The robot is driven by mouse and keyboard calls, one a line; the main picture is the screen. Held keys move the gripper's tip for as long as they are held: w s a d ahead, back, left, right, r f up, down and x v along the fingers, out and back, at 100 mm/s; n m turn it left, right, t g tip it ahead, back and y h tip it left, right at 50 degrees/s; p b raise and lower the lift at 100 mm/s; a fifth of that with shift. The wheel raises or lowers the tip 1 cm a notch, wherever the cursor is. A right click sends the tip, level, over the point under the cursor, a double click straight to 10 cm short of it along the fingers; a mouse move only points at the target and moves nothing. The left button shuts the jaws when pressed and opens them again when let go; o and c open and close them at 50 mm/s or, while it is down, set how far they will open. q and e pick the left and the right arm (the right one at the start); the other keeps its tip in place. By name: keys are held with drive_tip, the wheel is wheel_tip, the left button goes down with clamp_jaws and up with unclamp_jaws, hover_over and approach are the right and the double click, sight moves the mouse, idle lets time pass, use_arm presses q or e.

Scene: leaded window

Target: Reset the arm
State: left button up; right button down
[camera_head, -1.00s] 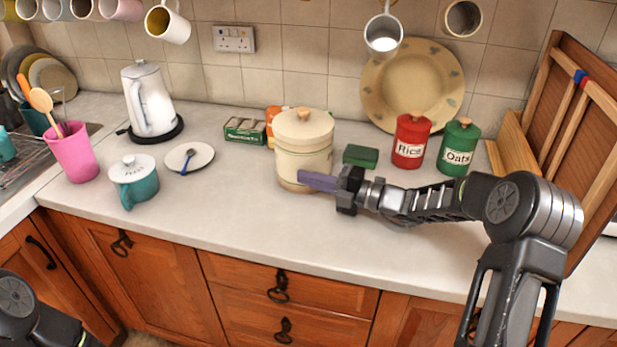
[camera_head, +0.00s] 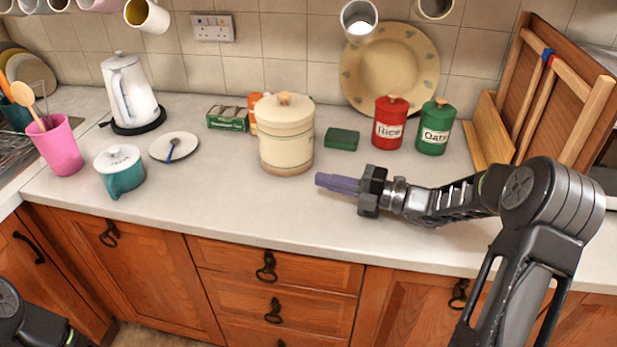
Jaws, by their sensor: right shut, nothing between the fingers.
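My right gripper (camera_head: 322,181) reaches in from the right with its purple fingers together and nothing between them. It is above the front part of the worktop, right of and in front of the cream canister (camera_head: 287,140), with a gap between them. My left arm shows only as a dark link at the bottom left corner; its gripper is out of view.
A red rice tin (camera_head: 389,128), a green oats tin (camera_head: 434,132) and a green box (camera_head: 342,139) stand behind my right gripper. A wooden rack (camera_head: 540,95) is at right. A teal pot (camera_head: 124,177), saucer (camera_head: 187,146) and kettle (camera_head: 129,90) are at left.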

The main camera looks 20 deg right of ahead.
drive_tip(key=shift+s+d+f, duration=0.1)
drive_tip(key=shift+s+d, duration=0.05)
drive_tip(key=shift+d, duration=0.2)
